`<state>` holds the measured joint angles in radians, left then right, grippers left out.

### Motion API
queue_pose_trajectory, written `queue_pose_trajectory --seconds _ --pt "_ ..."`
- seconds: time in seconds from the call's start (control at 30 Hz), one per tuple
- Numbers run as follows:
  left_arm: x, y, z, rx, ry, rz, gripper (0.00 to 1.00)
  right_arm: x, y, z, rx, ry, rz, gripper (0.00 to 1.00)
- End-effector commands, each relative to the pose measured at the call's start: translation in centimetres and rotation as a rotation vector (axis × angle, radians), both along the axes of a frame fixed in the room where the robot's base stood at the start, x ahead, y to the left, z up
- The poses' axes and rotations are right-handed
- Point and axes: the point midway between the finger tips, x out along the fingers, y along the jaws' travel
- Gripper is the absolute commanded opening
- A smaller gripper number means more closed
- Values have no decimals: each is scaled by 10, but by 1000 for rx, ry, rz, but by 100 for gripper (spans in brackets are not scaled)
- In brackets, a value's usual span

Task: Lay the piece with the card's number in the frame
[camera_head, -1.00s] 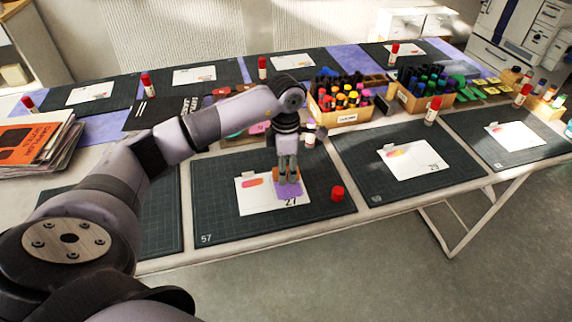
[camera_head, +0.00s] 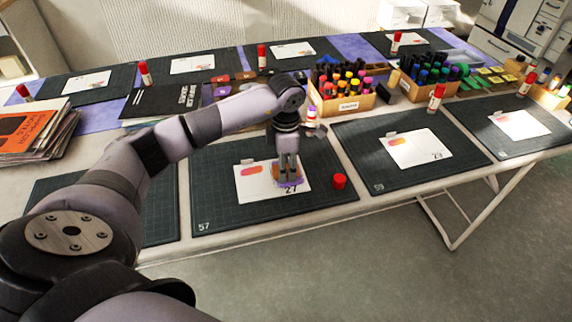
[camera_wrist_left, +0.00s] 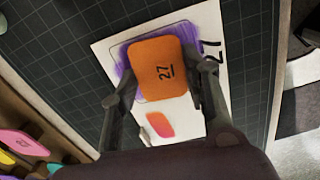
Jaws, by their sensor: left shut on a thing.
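My left gripper (camera_head: 288,180) is shut on an orange piece (camera_wrist_left: 157,68) with rounded corners and a black underlined 27. In the left wrist view my left gripper (camera_wrist_left: 168,72) has a finger on either side of the piece. Below it is a white card (camera_head: 254,190), which also shows in the left wrist view (camera_wrist_left: 181,127). The card bears a printed 27, a small pink-orange patch and a thin-lined frame (camera_wrist_left: 200,30) with purple scribble. The piece is over the scribble, roughly inside the frame; I cannot tell whether it touches the card. My right gripper is out of view.
The card lies on a dark cutting mat (camera_head: 229,215) marked 57. A red cap (camera_head: 339,181) stands right of the card and a glue stick (camera_head: 311,117) behind it. Marker boxes (camera_head: 344,104) stand farther back. The mat's front is clear.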

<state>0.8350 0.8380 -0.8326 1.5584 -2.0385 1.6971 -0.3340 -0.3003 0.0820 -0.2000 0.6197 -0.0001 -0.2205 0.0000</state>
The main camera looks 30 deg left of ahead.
Motion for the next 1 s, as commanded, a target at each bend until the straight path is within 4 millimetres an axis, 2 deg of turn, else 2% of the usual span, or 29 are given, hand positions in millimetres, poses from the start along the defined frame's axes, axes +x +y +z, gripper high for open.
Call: queue_pose_trajectory --seconds 0.37,0.7,0.87,1.0 --pt "0 0 0 0 0 0 65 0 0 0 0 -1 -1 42" --pt "0 0 2 -1 -1 0 66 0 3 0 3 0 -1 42" --pt "2 0 21 -1 -5 0 66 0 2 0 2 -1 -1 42" --pt "2 0 51 0 -6 0 66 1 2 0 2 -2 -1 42"
